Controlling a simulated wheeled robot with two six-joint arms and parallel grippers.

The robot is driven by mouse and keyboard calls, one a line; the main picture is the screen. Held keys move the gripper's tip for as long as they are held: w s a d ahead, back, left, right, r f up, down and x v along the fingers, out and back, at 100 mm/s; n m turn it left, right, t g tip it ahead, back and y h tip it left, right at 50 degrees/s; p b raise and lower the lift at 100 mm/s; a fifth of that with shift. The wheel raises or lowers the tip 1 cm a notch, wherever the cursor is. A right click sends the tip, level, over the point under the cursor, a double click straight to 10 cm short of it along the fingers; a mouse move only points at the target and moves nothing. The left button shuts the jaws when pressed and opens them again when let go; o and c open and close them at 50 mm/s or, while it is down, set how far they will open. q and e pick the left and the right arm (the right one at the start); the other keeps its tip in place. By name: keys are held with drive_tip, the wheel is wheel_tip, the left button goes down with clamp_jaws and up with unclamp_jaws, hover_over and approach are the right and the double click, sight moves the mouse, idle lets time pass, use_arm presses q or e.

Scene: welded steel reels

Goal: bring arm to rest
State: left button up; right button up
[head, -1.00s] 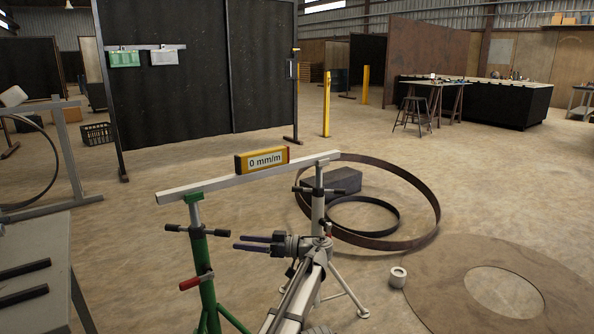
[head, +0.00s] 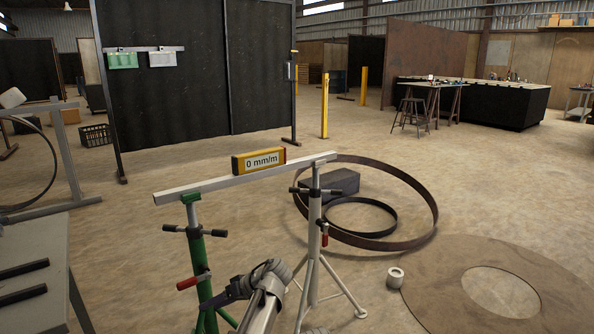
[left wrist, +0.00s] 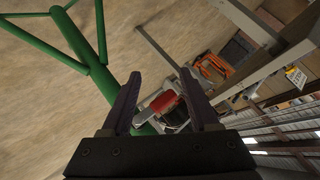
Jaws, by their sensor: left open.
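The green stand's legs (left wrist: 98,45) show at the upper left there, close to the left finger. A pale bar (head: 215,183) lies across the tops of both stands. A yellow level (head: 259,161) reading 0 mm/m rests on the bar. My right gripper is not in view.
A flat ring plate (head: 440,290) and a white roll (head: 395,278) lie at the right. A grey table (head: 45,245) stands at the left.

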use_arm(q)
drive_tip(key=s+d+f+m+h, duration=0.35)
drive_tip(key=s+f+h, duration=0.2)
drive_tip(key=s, duration=0.35)
drive_tip(key=s+d+f+m+h, duration=0.35)
drive_tip(key=s+m+h, duration=0.2)
drive_tip(key=s, duration=0.35)
drive_tip(key=s+d+m+g+y, duration=0.1)
drive_tip(key=s+d+m, duration=0.3)
drive_tip(key=d, duration=0.6)
wheel_tip(320, 180, up, 38)
drive_tip(key=s+n+p, duration=0.1)
drive_tip(key=p, duration=3.7)
drive_tip(key=shift+s, duration=0.2)
drive_tip(key=shift+a, duration=0.1)
